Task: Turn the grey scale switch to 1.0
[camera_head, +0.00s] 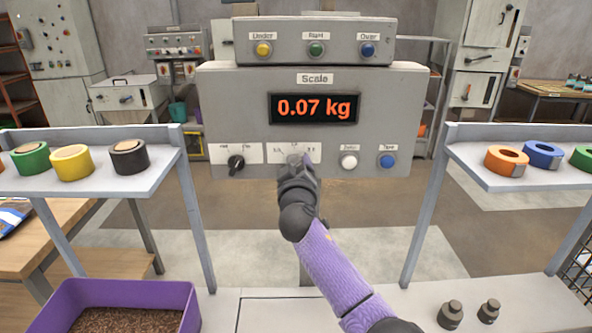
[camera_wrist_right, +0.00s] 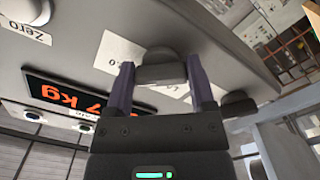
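The scale panel (camera_head: 318,135) shows 0.07 kg on its display (camera_head: 313,107). The grey scale switch is hidden behind my right gripper (camera_head: 297,165) in the head view, between the black switch and the white button. In the right wrist view the grey switch (camera_wrist_right: 163,70) is between the two purple fingers of my right gripper (camera_wrist_right: 162,72). The fingers lie close along both of its ends and look shut on it. Its setting cannot be read, since the gripper covers most of its label. My left gripper is out of view.
On the panel, the black switch (camera_head: 236,163) is left of my gripper; the white button (camera_head: 348,161) and blue button (camera_head: 387,161) are right. Side shelves hold several tape rolls (camera_head: 72,163). A purple tray (camera_head: 125,288) of pellets and two dark weights (camera_head: 450,315) are below.

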